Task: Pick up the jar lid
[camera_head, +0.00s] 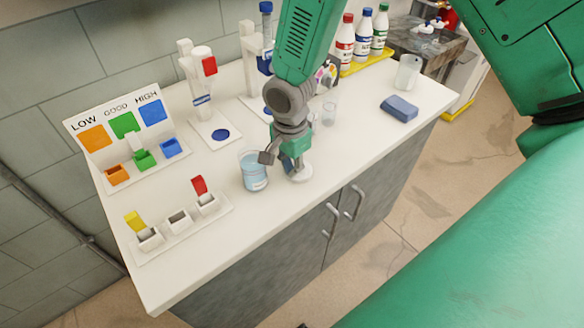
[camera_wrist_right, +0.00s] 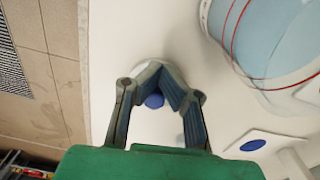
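The jar lid (camera_head: 301,173) is a pale, round piece lying on the white counter to the right of the glass jar (camera_head: 254,171), which holds light blue liquid. My right gripper (camera_head: 283,158) reaches down from above, just over the lid, and hides part of it. In the right wrist view, the lid's blue centre (camera_wrist_right: 154,101) shows between the fingers of this gripper (camera_wrist_right: 160,70). The fingers slant in towards each other around it. Whether they touch or grip the lid cannot be made out. My left gripper is out of view.
The jar stands close to my right gripper. Behind are a white stand with a red block (camera_head: 209,66) and a small clear glass (camera_head: 329,114). Coloured bins (camera_head: 145,160) sit at the left. A blue sponge (camera_head: 399,108) lies to the right, with free counter before it.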

